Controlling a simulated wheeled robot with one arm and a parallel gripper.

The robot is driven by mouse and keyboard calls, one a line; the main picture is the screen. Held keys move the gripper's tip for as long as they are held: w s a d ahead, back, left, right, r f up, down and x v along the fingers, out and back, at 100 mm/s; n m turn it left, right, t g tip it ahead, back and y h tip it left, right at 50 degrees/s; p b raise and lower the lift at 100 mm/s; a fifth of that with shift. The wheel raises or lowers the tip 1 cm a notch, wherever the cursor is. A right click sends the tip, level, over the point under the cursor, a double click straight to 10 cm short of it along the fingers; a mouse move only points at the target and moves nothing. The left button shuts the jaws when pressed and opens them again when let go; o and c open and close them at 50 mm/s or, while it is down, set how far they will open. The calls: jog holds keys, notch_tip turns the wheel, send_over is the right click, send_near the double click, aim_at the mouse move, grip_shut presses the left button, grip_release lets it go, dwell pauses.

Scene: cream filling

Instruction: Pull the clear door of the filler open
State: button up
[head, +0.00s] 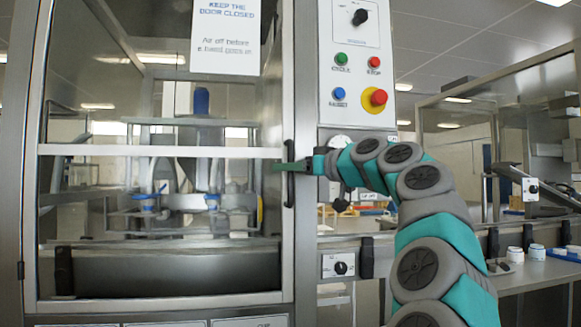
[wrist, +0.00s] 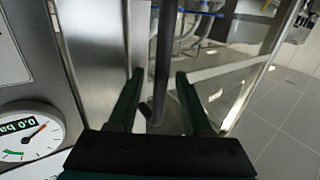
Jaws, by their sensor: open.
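The clear door (head: 160,152) of the filler fills the left of the head view, in a metal frame, and looks closed against the steel post. Its black upright handle (head: 289,172) is on the door's right edge. My gripper (head: 284,167) is at the handle's height, reaching in from the right. In the wrist view, my gripper (wrist: 160,76) is open, with one dark green finger on each side of the handle bar (wrist: 164,45). Gaps show between the bar and both fingers.
A control panel (head: 354,65) with buttons and a red emergency stop (head: 375,99) stands right of the door. A pressure gauge (wrist: 30,132) is left of the gripper in the wrist view. A bench (head: 545,272) with white jars is at the right.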

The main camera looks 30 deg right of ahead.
grip_shut()
dwell(0.3)
dwell(1.1)
